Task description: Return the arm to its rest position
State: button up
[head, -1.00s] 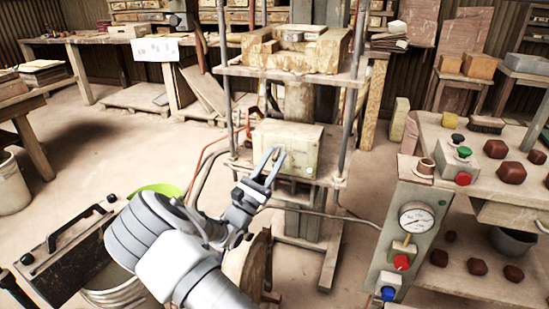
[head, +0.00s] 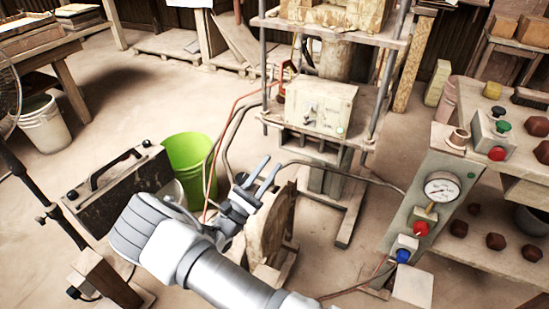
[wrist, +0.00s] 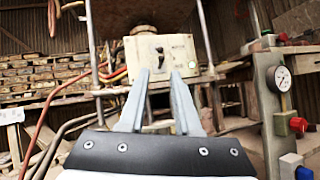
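My gripper (head: 265,174) is in the middle of the head view, at the end of my grey and white arm. Its two fingers are apart with nothing between them. In the wrist view the same open fingers (wrist: 160,100) point up toward the press's pale control box (wrist: 158,55). In the head view this box (head: 320,106) sits on the press's lower shelf, beyond and above the fingertips, with a visible gap to them.
A grey gauge panel (head: 402,225) with red and blue knobs stands at the right, beside a shelf with several brown lumps. A green bucket (head: 190,152) is behind my arm at left. Hoses run from the press. Open floor (head: 110,120) lies at the left.

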dwell(0.4)
jog(key=s+d+r+m+g+y, duration=0.35)
jog(key=s+d+m+g, duration=0.3)
jog(key=d+g, duration=0.25)
jog(key=s+d+r+m+g+y, duration=0.3)
jog(key=s+d+r+m+g, duration=0.25)
jog(key=d+m+g, duration=0.3)
jog(key=s+a+r+m+t+y, duration=0.3)
jog(key=s+r+m+y, duration=0.15)
jog(key=s+y, duration=0.2)
jog(key=s+a+r+m+t+y, duration=0.35)
jog(key=s+r+y, duration=0.2)
jog(key=s, duration=0.25)
notch_tip(320, 180, up, 21)
jog(key=p, duration=2.1)
notch_tip(320, 180, down, 29)
jog(key=b, duration=2.9)
jog(key=shift+w+d, duration=0.25)
jog(key=shift+d, duration=0.15)
